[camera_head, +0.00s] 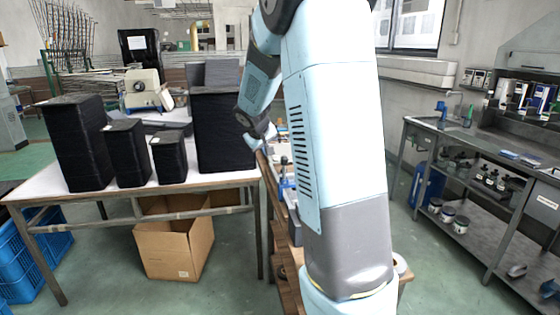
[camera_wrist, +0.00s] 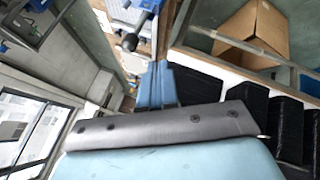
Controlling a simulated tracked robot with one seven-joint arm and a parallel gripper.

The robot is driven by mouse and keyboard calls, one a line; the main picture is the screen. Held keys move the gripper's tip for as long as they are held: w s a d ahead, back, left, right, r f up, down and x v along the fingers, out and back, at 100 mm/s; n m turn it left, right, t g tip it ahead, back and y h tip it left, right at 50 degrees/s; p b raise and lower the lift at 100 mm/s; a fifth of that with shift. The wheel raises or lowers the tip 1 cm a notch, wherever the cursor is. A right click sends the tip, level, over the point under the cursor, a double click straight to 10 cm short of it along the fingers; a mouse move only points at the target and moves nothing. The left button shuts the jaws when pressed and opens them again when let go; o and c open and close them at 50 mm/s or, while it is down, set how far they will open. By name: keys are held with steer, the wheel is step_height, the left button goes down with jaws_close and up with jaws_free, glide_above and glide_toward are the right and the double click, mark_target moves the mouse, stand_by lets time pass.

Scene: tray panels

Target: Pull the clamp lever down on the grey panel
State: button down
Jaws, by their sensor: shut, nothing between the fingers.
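My gripper (camera_wrist: 158,68) shows as blue fingers in the middle of the wrist view, closed together and empty. A clamp lever (camera_wrist: 130,41) with a dark round knob shows just beyond the fingertips, up and to the left, with a visible gap in the picture. A pale grey panel (camera_wrist: 119,11) lies behind it at the top. In the head view the dark-knobbed lever (camera_head: 284,161) stands over the workbench, just right of my gripper (camera_head: 253,143), which is small there. My arm hides much of the bench, and the panel is hard to make out.
A grey shelved bench (camera_head: 455,150) stands at the right. Green floor is open between the benches.

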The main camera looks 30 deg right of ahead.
stand_by(0.3)
glide_toward(284, 170)
step_height(284, 170, down, 2)
steer(key=w+a, duration=0.1)
steer(key=w, duration=0.2)
steer(key=shift+w+d+f, duration=0.1)
steer(key=shift+d, duration=0.6)
